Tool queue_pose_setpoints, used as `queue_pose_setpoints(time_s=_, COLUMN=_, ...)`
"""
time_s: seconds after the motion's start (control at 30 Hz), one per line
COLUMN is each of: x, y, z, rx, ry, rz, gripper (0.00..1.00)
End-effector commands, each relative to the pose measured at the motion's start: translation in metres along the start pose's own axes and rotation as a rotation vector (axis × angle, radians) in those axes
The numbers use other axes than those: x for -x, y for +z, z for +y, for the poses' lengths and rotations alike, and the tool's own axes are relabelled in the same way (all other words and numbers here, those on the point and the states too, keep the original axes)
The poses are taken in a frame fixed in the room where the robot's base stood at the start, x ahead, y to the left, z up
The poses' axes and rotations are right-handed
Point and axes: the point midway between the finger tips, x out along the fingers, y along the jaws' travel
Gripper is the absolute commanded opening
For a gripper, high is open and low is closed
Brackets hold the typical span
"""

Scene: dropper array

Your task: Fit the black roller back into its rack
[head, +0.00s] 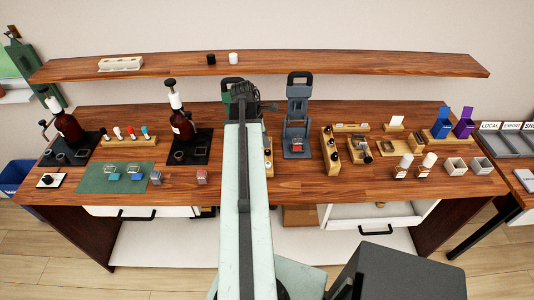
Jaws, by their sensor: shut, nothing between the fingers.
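My gripper (243,92) is at the far end of my raised arm, near the back of the wooden table. It is seen from behind and looks shut and empty. I cannot pick out the black roller with certainty. A small black cylinder (210,59) stands on the back shelf, left of my gripper. A dark rounded piece (363,148) sits by a wooden block on the right. I cannot tell which rack is the roller's. An upright wooden block with dark round parts (331,158) stands right of my arm. My arm hides part of another wooden piece (268,150).
Amber bottles (182,124) and a rack of colour-topped pieces (129,142) stand on the left. A grey-blue stand (298,110) rises right of my gripper. White-capped bottles (428,162) stand at the right. The shelf (350,63) runs behind. The table's front middle has bare wood.

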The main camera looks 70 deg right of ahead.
Motion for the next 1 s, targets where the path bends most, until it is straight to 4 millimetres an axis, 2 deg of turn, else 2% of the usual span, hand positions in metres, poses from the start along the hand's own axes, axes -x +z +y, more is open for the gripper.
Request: queue_pose_setpoints(time_s=1.0, x=-0.021, y=-0.006, z=0.000, rx=0.000, ry=0.000, rz=0.000, gripper=0.00)
